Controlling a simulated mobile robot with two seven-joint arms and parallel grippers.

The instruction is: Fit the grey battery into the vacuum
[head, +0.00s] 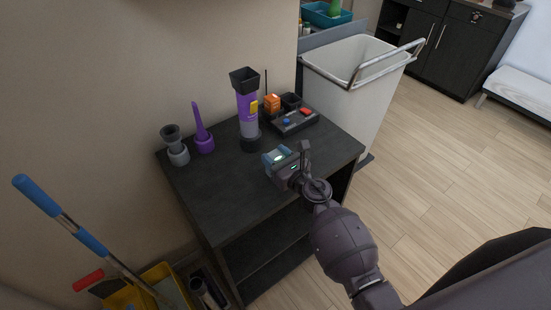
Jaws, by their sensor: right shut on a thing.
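The vacuum (248,112) stands upright on the dark cabinet top, with a purple and grey body, a black flared top and a yellow patch on its side. My right gripper (283,162) is over the front right part of the cabinet top, to the front right of the vacuum and apart from it. It is shut on a small grey block with a pale teal face, which looks like the grey battery (275,155). The fingers hide part of the block. I cannot tell whether it touches the surface. My left gripper is out of view.
A dark tray (294,122) with orange, red and blue items sits behind right. A purple crevice nozzle (202,130) and a grey brush nozzle (175,146) stand at left. A white cart (348,100) adjoins the cabinet (225,195). The front left top is clear.

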